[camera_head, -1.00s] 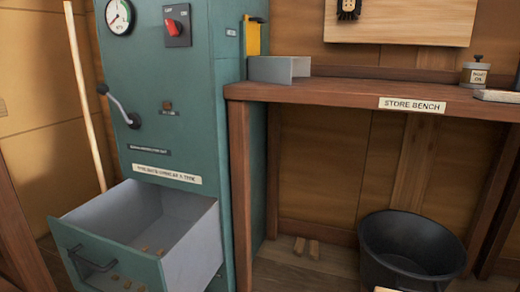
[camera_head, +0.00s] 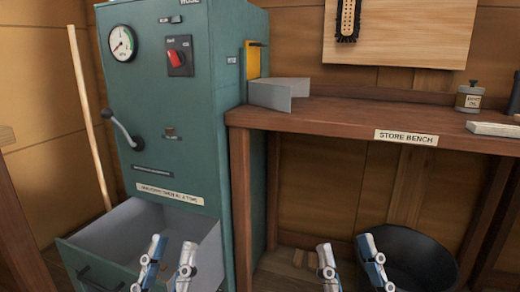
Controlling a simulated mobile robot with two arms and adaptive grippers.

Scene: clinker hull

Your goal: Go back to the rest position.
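My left gripper (camera_head: 168,258) has come up at the bottom of the head view, in front of the open drawer of the green cabinet. Its two fingers stand apart with nothing seen between them. My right gripper (camera_head: 349,260) is at the bottom of the view, in front of the black bucket's left side. Its two fingers also stand apart and look empty. The lower parts of both grippers are cut off by the picture edge.
The green cabinet (camera_head: 165,95) has its drawer (camera_head: 115,240) pulled out at the left. The store bench (camera_head: 340,118) stands to its right, holding a grey angled piece (camera_head: 278,93) and an oil pot (camera_head: 470,97). The black bucket (camera_head: 415,262) stands below the bench.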

